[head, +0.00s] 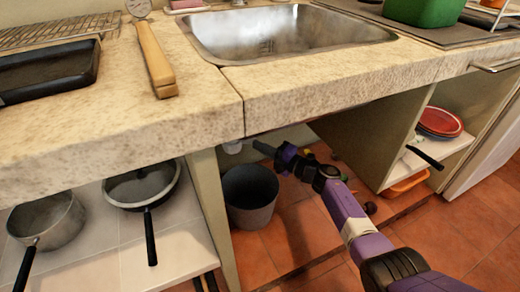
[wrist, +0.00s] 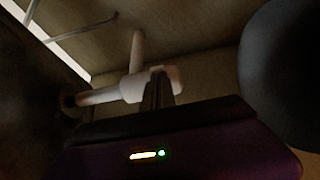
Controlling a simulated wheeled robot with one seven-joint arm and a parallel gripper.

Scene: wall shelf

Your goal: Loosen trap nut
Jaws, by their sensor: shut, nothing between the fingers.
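The white drain trap (head: 233,146) hangs under the sink, mostly hidden behind the counter edge in the head view. In the wrist view it is a pale pipe (wrist: 138,52) running down to a wider collar and joint (wrist: 134,88), with a side pipe going left to the wall. I cannot clearly tell which collar is the trap nut. My gripper (head: 260,146) reaches under the counter to the right of the trap. In the wrist view its fingers (wrist: 158,92) are together and empty, overlapping the joint's right end; I cannot tell whether they touch it.
A dark grey bucket (head: 250,195) stands on the tiled floor below the trap. Cabinet partitions bound the opening on the left (head: 212,205) and right (head: 375,135). The stone counter (head: 330,85) with the metal sink (head: 280,35) lies overhead. A large dark round shape (wrist: 285,75) fills the wrist view's right.

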